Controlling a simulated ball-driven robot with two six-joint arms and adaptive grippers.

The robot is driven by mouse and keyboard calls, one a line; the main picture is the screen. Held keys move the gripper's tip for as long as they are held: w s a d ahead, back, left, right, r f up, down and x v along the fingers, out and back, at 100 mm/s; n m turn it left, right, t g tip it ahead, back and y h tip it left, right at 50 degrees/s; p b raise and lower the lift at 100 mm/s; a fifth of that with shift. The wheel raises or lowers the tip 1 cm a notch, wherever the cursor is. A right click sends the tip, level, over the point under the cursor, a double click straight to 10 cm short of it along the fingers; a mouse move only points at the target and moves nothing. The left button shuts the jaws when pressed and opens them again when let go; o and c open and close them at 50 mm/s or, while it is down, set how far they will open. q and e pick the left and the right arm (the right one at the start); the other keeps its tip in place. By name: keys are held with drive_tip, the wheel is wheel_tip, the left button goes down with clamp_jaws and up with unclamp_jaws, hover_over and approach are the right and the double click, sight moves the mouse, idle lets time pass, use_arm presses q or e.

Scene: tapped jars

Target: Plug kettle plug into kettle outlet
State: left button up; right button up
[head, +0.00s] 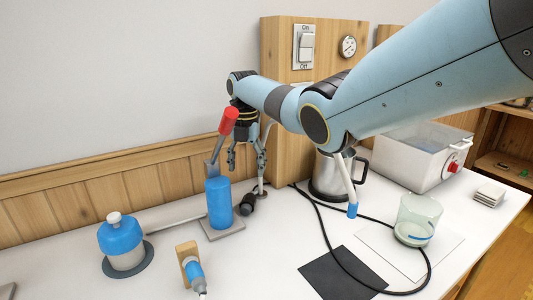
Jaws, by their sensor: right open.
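A black piece that looks like the kettle plug (248,204) lies on the white table, right of a blue cylinder, with black cable near it. The metal kettle (328,172) stands on a dark base behind my right arm. My right gripper (246,160) points down, open and empty, above and slightly behind the plug. It is apart from the plug. I cannot make out the kettle outlet; my arm covers part of the wooden panel (280,50) with the On/Off switch (304,46). My left gripper is out of view.
The blue cylinder (219,203) with a red-handled lever (228,121) stands close by my right gripper. A black cable (325,235) loops across the table past a black mat (340,276). A glass jar (417,220), white box (425,155) and blue-white jar (122,242) stand around.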

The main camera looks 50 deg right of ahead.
sight(248, 197)
drive_tip(key=shift+s+f, duration=0.15)
drive_tip(key=shift+f, duration=0.25)
drive_tip(key=shift+s+a+f+b, duration=0.2)
drive_tip(key=shift+f+b, duration=0.15)
drive_tip(key=shift+b, duration=0.25)
drive_tip(key=shift+w+d+f+b, duration=0.1)
drive_tip(key=shift+d+f+b, duration=0.05)
drive_tip(key=shift+f+b, duration=0.6)
wheel_tip(248, 197, down, 2)
drive_tip(key=shift+f+b, duration=0.15)
drive_tip(key=shift+b, duration=0.75)
drive_tip(key=shift+f+b, duration=0.65)
drive_tip(key=shift+f, duration=0.1)
drive_tip(key=shift+f+b, duration=1.9)
drive_tip(key=shift+f, duration=0.3)
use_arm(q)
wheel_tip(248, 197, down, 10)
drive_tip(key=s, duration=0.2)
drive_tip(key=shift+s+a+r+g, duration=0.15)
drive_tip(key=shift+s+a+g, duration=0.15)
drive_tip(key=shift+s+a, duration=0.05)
